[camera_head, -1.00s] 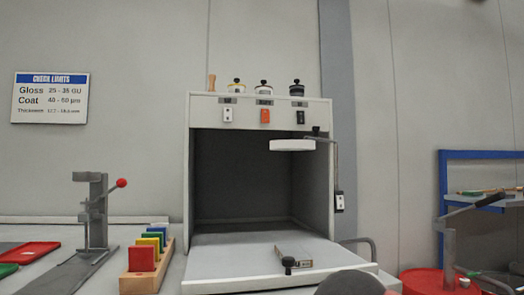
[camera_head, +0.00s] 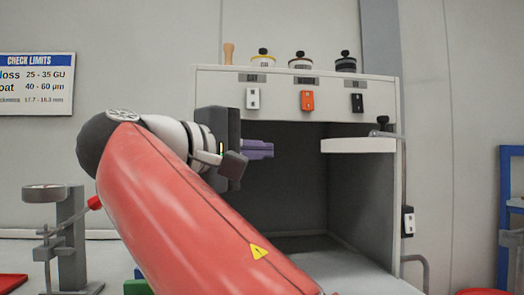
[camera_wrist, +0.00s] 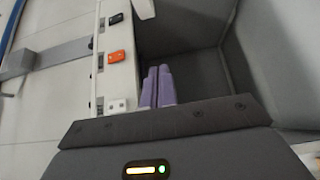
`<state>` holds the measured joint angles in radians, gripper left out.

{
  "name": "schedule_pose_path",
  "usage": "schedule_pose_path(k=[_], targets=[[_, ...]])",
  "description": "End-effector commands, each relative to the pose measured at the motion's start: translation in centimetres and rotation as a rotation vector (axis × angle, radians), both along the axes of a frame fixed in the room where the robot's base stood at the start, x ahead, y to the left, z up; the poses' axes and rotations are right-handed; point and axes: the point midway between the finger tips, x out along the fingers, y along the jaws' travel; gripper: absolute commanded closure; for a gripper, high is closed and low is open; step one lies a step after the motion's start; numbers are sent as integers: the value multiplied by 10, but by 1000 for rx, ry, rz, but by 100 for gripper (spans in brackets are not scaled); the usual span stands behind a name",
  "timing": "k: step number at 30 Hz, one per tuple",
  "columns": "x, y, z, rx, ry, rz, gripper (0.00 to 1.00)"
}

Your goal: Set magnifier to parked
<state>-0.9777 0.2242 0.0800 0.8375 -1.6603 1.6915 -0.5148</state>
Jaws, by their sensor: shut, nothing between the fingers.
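The magnifier (camera_head: 358,145) is a white, thick-rimmed head on a thin bent arm at the right front edge of the light cabinet (camera_head: 225,80). Its head stands across the right part of the opening, below the switch panel. A white rounded piece at the top edge of the wrist view (camera_wrist: 144,8) seems to be the same head. My gripper (camera_head: 270,149) has purple fingers, shut and empty. It is at the upper left of the opening, left of the magnifier and apart from it. My red arm hides the cabinet's lower left.
White (camera_head: 252,98), orange (camera_head: 307,100) and black (camera_head: 357,103) switches sit on the panel. Several knobbed jars (camera_head: 300,61) stand on top. A stand (camera_head: 68,235) is at the left. The cabinet's dark inside (camera_head: 300,190) looks clear.

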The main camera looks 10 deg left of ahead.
Motion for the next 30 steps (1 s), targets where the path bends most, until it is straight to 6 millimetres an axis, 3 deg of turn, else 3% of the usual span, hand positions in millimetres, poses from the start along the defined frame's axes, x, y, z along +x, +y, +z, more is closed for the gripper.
schedule_pose_path(k=[10,18,30], targets=[[60,-48,0,1,0,-4,100],[42,-76,0,1,-1,1,100],[40,-81,0,1,0,1,100]])
